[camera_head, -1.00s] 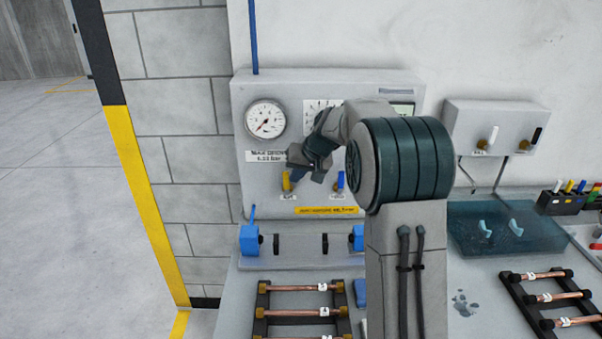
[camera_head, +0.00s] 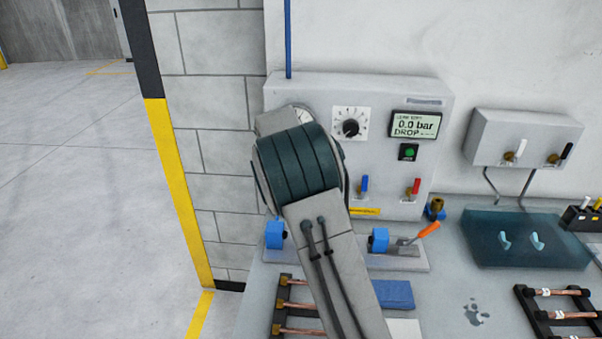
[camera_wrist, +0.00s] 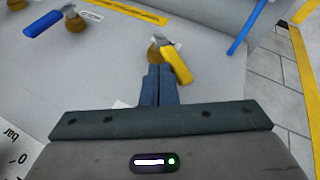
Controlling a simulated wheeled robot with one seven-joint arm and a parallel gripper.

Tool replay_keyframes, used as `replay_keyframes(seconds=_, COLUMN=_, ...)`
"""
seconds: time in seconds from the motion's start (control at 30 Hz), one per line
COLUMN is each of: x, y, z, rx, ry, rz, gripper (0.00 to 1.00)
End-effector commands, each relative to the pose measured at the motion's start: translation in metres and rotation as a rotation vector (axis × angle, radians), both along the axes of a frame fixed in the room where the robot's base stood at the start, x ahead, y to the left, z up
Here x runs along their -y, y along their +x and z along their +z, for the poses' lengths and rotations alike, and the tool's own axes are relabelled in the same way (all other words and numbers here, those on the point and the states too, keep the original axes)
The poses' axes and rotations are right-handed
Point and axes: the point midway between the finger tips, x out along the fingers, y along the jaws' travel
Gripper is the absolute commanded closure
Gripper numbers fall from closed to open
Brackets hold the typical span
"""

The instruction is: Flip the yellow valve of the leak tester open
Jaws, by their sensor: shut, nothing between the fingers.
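The yellow valve handle (camera_wrist: 178,65) shows in the wrist view, slanting down to the right from its brass body (camera_wrist: 154,53). It lies at a different angle from the blue valve handle (camera_wrist: 45,23). My gripper (camera_wrist: 160,68) is shut and empty, its fingertips right by the brass body and the left side of the yellow handle. I cannot tell whether they touch it. In the head view my arm hides the yellow valve and my gripper. The leak tester (camera_head: 440,100) stands against the wall, its display (camera_head: 415,124) reading 0.0 bar DROP.
A blue valve (camera_head: 364,185) and a red valve (camera_head: 415,187) sit on the panel's right. Below are blue clamps (camera_head: 379,240) with an orange lever (camera_head: 429,229). A rack of copper tubes (camera_head: 285,305) lies in front.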

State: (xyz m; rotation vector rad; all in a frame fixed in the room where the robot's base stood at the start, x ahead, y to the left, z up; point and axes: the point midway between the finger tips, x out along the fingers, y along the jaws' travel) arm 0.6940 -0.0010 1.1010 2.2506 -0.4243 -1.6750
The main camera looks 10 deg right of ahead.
Motion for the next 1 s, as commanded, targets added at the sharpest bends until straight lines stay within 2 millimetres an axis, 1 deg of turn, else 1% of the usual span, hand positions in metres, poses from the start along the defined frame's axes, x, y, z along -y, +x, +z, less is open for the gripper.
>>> replay_keyframes(seconds=0.03, x=-0.006, y=0.002, z=-0.004, rx=-0.015, ry=-0.047, rz=0.005, gripper=1.0)
replay_keyframes(seconds=0.23, x=-0.02, y=0.005, z=-0.012, rx=-0.066, ry=-0.229, rz=0.007, gripper=1.0)
replay_keyframes(seconds=0.6, x=-0.036, y=0.009, z=-0.029, rx=-0.151, ry=-0.525, rz=0.006, gripper=1.0)
replay_keyframes(seconds=0.8, x=-0.039, y=0.01, z=-0.036, rx=-0.182, ry=-0.63, rz=0.005, gripper=1.0)
replay_keyframes(seconds=1.0, x=-0.041, y=0.01, z=-0.039, rx=-0.199, ry=-0.69, rz=0.003, gripper=1.0)
